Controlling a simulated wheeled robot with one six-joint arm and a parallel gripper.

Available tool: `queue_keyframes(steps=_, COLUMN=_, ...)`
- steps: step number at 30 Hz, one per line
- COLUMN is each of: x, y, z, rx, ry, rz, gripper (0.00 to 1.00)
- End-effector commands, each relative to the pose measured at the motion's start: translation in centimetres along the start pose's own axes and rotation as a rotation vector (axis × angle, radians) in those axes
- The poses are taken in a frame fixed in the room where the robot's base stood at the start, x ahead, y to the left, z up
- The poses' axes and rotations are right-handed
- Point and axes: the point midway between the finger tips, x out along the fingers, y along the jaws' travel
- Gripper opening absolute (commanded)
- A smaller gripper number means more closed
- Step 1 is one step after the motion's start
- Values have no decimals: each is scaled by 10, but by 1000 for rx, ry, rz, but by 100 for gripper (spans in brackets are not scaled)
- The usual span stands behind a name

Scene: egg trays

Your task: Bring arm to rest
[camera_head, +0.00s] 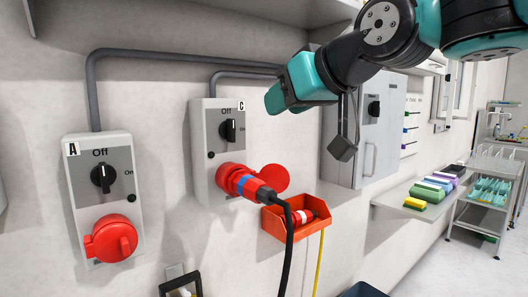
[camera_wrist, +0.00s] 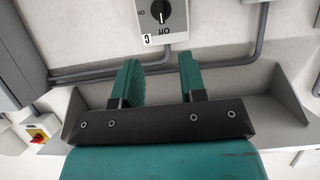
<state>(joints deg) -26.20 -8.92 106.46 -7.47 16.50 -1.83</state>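My gripper (camera_wrist: 160,82) shows in the wrist view with its two teal fingers apart and nothing between them. In the head view my gripper (camera_head: 275,100) is at the upper middle, at the end of my teal and black arm, in front of the wall. It is just right of the grey switch box C (camera_head: 204,150), apart from it. Box C also shows upside down at the top of the wrist view (camera_wrist: 178,22), beyond the fingers. Its black knob (camera_head: 229,131) stands near the Off label. A red plug with a blue band (camera_head: 243,186) sits in its socket, with a black cable hanging down.
Switch box A (camera_head: 121,205) is on the wall at left, its red socket cover (camera_head: 111,239) closed. An orange bin (camera_head: 275,226) is below box C. A grey cabinet (camera_head: 378,150) is behind my arm. A shelf (camera_head: 393,205) with coloured boxes and a trolley (camera_head: 464,216) stand at right.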

Motion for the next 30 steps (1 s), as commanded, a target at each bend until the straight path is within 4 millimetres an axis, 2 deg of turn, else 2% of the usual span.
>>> queue_keyframes(steps=2, x=0, y=0, z=27, rx=8, ry=-71, rz=-12, gripper=38)
queue_keyframes(steps=4, x=-2, y=-3, z=66, rx=20, ry=-175, rz=-35, gripper=38)
queue_keyframes(steps=7, x=-14, y=-11, z=137, rx=47, ry=-366, rz=-83, gripper=38)
queue_keyframes(steps=9, x=-29, y=-19, z=186, rx=70, ry=-503, rz=-122, gripper=38)
queue_keyframes(steps=12, x=-55, y=-33, z=246, rx=103, ry=-677, rz=-178, gripper=38)
queue_keyframes(steps=15, x=-80, y=-46, z=290, rx=133, ry=-811, rz=-227, gripper=38)
queue_keyframes(steps=18, x=-98, y=-55, z=316, rx=153, ry=-894, rz=-261, gripper=38)
queue_keyframes(steps=21, x=-107, y=-60, z=327, rx=161, ry=-931, rz=-278, gripper=38)
queue_keyframes(steps=30, x=-108, y=-60, z=329, rx=161, ry=-937, rz=-281, gripper=38)
